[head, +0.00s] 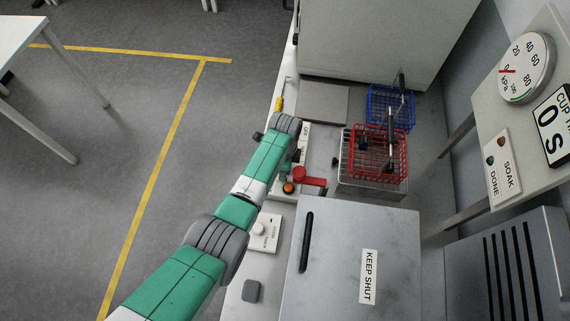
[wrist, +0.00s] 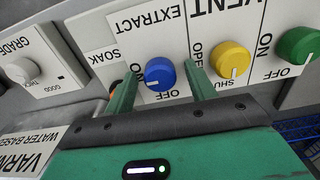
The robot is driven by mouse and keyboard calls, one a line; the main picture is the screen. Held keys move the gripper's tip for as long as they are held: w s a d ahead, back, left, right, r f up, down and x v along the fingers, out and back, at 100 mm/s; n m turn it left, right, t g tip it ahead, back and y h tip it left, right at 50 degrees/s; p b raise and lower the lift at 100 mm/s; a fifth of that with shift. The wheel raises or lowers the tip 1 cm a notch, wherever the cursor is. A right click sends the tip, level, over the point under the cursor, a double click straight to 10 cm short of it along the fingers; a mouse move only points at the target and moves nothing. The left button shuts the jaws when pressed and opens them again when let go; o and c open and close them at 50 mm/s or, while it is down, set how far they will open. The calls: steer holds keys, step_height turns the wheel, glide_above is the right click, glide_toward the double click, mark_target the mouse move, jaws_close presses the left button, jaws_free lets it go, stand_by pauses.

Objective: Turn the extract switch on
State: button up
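The extract switch is a round blue knob (wrist: 159,74) under an upside-down EXTRACT label in the wrist view. A pale mark on its rim sits near the OFF label. The two green fingers of my gripper (wrist: 161,88) are open on either side of the knob. A gap seems to show beside it, but I cannot tell whether either finger touches it. In the head view my arm covers the knob and most of the white switch panel (head: 304,140).
A yellow VENT knob (wrist: 230,59) and a green knob (wrist: 299,45) are to the right of the fingers. A white GRADE dial (wrist: 22,70) is to the left. A red basket (head: 378,153), a blue basket (head: 390,107) and a KEEP SHUT lid (head: 340,235) stand along the bench.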

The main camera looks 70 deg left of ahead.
steer(key=shift+r, duration=0.1)
step_height(320, 180, up, 8)
steer(key=shift+f+p, duration=0.15)
steer(key=shift+p, duration=0.8)
